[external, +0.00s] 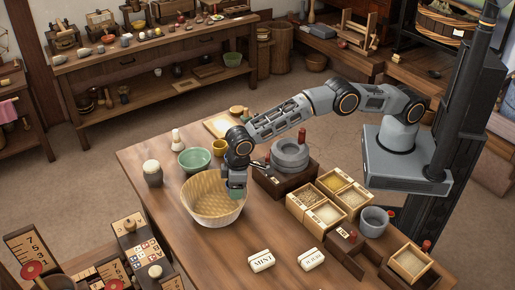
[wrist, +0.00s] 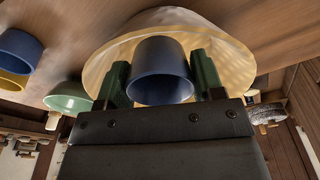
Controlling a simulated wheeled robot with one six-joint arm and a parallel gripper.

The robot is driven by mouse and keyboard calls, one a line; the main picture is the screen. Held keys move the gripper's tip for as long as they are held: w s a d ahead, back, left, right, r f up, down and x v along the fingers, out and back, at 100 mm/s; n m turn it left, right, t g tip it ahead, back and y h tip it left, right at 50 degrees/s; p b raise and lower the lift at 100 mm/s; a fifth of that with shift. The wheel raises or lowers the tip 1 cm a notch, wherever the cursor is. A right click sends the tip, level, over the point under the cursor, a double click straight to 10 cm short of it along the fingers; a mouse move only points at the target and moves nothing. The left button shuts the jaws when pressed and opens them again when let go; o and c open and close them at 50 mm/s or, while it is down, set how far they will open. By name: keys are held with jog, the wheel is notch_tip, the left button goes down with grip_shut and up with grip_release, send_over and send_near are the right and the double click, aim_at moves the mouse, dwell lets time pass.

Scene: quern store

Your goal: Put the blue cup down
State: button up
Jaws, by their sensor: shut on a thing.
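My gripper (external: 237,190) is low at the right inner side of a woven basket (external: 207,207) on the wooden table. In the wrist view, my gripper's green fingers (wrist: 161,70) are shut on a blue cup (wrist: 160,82), one on each side of it. The pale basket (wrist: 238,62) shows around and behind the cup there. I cannot tell whether the cup touches the basket. The held cup is hidden in the external view.
A green bowl (external: 195,159) stands behind the basket; another blue vessel (wrist: 18,50) and a yellow one (wrist: 12,82) show near it. Wooden boxes (external: 313,208) and a grey millstone (external: 289,154) stand right. Front-left table (external: 205,255) is clear, beside a MINT block (external: 261,260).

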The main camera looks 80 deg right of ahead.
jog(key=shift+f+b, duration=0.35)
jog(key=shift+f, duration=0.25)
jog(key=o, duration=0.9)
jog(key=shift+o, duration=0.2)
jog(key=shift+r+p, duration=0.4)
jog(key=shift+r, duration=0.15)
notch_tip(320, 180, up, 12)
jog(key=s, duration=0.1)
jog(key=s+d+r+m, duration=0.1)
jog(key=s+d+r, duration=0.1)
jog(key=d+r, duration=0.45)
jog(key=s+d+r, duration=0.2)
jog(key=d+r, duration=0.1)
jog(key=d, duration=0.6)
jog(key=s+d+r+m+t, duration=0.2)
jog(key=s+d, duration=1.1)
jog(key=s, duration=0.2)
jog(key=s+d+f, duration=0.2)
jog(key=s, duration=0.3)
jog(key=s+d+f, duration=0.3)
jog(key=s, duration=0.3)
jog(key=shift+d+f+m, duration=0.2)
jog(key=shift+d+m, duration=0.05)
jog(key=shift+m, duration=0.05)
